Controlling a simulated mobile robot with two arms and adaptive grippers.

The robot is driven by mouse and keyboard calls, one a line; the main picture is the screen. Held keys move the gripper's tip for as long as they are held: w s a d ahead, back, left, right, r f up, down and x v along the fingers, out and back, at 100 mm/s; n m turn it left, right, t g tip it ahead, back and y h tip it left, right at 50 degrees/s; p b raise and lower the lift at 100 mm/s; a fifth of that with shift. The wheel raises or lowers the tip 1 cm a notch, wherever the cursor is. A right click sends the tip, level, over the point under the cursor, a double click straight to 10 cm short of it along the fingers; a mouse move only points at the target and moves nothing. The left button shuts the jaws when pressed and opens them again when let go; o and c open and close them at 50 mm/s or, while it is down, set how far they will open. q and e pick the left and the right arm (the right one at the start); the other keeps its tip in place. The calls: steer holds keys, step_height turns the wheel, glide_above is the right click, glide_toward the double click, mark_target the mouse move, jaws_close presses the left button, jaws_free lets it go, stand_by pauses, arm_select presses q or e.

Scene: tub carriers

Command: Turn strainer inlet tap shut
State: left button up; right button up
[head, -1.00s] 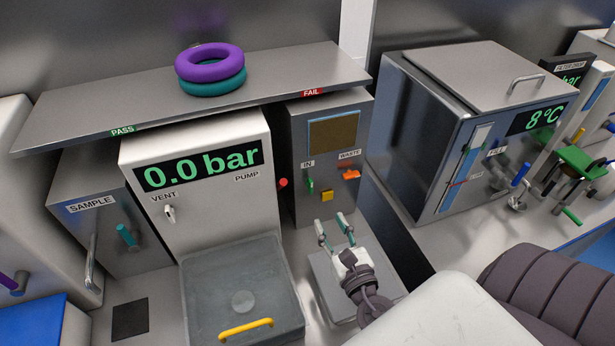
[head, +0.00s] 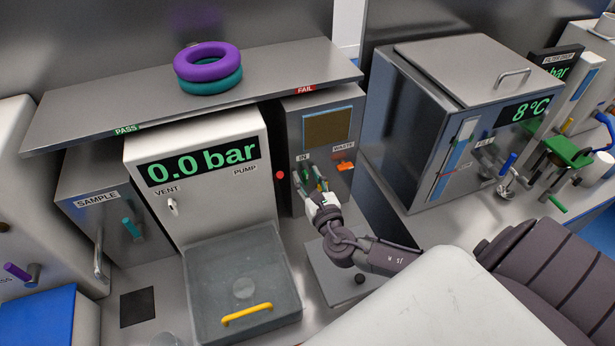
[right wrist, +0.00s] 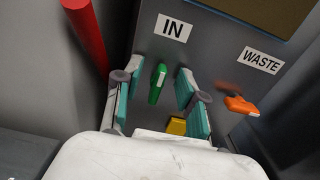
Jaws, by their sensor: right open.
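The strainer unit (head: 290,141) is a grey box with a dark window, standing under the shelf's FAIL end. Its green inlet tap (right wrist: 158,83) sits below the IN label (right wrist: 174,28) in the right wrist view, with its handle nearly upright. My right gripper (head: 310,172) is open in front of the tap. In the right wrist view its teal finger pads (right wrist: 160,95) stand on either side of the green handle, apart from it. An orange tap (right wrist: 241,105) lies below the WASTE label (right wrist: 260,60), its handle roughly sideways. My left gripper is not in view.
A red rod (right wrist: 86,35) stands out left of the tap, close to the gripper. A yellow block (right wrist: 177,126) sits below the tap. The 0.0 bar unit (head: 203,165) is to the left, and the 8 °C tank (head: 440,170) to the right.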

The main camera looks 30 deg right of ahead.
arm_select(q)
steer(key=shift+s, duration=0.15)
arm_select(e)
steer(key=shift+c, duration=1.1)
jaws_close()
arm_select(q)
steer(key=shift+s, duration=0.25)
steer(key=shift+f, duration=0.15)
